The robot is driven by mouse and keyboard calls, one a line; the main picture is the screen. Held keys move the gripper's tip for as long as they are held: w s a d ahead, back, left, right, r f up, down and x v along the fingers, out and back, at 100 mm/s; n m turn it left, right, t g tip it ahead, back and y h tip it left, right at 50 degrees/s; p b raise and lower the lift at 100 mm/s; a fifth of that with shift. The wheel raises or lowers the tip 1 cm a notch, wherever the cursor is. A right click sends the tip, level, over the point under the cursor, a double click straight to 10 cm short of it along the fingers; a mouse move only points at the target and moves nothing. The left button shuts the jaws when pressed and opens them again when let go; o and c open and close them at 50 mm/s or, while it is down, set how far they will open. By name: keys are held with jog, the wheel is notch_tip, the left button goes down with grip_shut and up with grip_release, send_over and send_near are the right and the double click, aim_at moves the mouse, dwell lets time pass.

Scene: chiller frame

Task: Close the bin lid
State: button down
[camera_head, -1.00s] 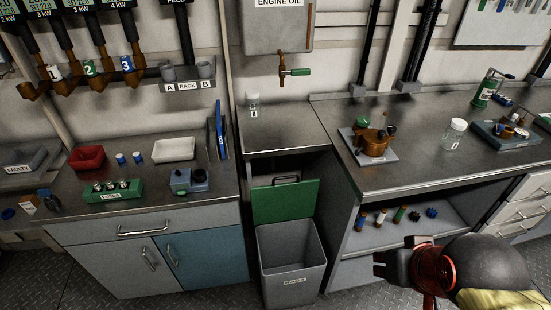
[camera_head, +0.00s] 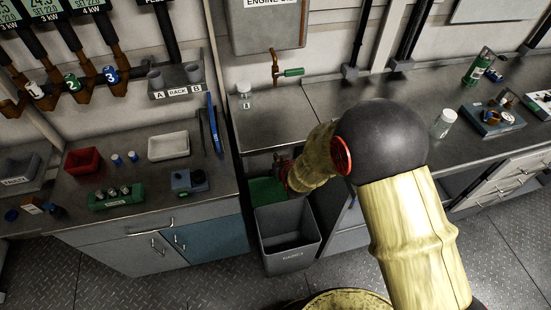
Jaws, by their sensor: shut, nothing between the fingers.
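The grey bin (camera_head: 290,262) stands on the floor in the gap between the two counters. Its inside is visible from above. The green lid (camera_head: 264,191) stands raised at the bin's back edge, and its right part is hidden by my arm. My gripper (camera_head: 279,161) is at the end of my arm, by the upper right part of the lid. It is dark and mostly hidden behind my wrist, with nothing seen in it. I cannot tell whether it touches the lid.
The left counter (camera_head: 120,225) and right counter (camera_head: 470,165) flank the bin closely. A small glass jar (camera_head: 244,91) stands on the counter above it. A blue upright panel (camera_head: 215,125) stands at the left counter's right edge. The floor in front is clear.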

jog(key=shift+w+a+f+b, duration=0.25)
jog(key=shift+w+f+b, duration=0.35)
jog(key=shift+f, duration=0.65)
jog(key=shift+w+a+f+b, duration=0.2)
jog(key=shift+w+f+b, duration=0.35)
jog(key=shift+f, duration=0.75)
jog(key=shift+w+a+f+b, duration=0.25)
jog(key=shift+w+f+b, duration=0.35)
jog(key=shift+f, duration=0.65)
